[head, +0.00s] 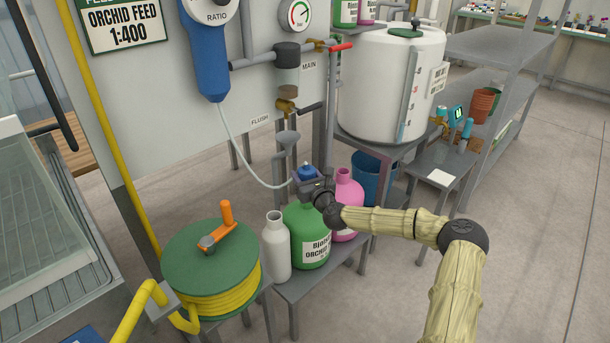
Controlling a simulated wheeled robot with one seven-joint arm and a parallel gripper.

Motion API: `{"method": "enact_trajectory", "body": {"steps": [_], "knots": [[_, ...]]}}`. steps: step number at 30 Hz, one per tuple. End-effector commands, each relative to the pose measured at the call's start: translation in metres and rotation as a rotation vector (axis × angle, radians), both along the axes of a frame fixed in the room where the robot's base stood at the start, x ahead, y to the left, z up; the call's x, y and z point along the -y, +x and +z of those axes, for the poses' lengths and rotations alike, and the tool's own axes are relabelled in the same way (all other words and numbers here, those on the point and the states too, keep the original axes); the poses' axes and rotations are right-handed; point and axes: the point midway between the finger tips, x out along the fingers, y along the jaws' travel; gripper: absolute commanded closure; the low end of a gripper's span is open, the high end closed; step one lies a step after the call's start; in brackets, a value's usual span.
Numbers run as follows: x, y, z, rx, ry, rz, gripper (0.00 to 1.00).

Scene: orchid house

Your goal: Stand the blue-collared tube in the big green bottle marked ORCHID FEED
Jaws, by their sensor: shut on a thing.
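The big green bottle (309,228) stands on a low grey bench, its label partly reading ORCHID FEED. My gripper (309,185) is just above the bottle's mouth, shut on the blue collar (307,172) of the tube. The pale tube (243,165) hangs in a curve from the blue dosing unit (208,55) and runs to the collar. My gripper hides the bottle's neck, so I cannot tell whether the tube's lower end is inside it.
A white-grey bottle (276,250) stands close on the left and a pink bottle (347,200) close on the right. The hose reel (212,265) with an orange handle is at front left. A white tank (385,85) stands behind right.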

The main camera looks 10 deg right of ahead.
Motion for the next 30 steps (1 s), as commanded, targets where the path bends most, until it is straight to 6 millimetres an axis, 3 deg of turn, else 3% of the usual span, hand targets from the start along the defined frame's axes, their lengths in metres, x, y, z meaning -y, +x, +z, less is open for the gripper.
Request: {"method": "enact_trajectory", "body": {"steps": [30], "knots": [[0.001,0.0,-0.034,0.0,0.0,0.0,0.74]]}}
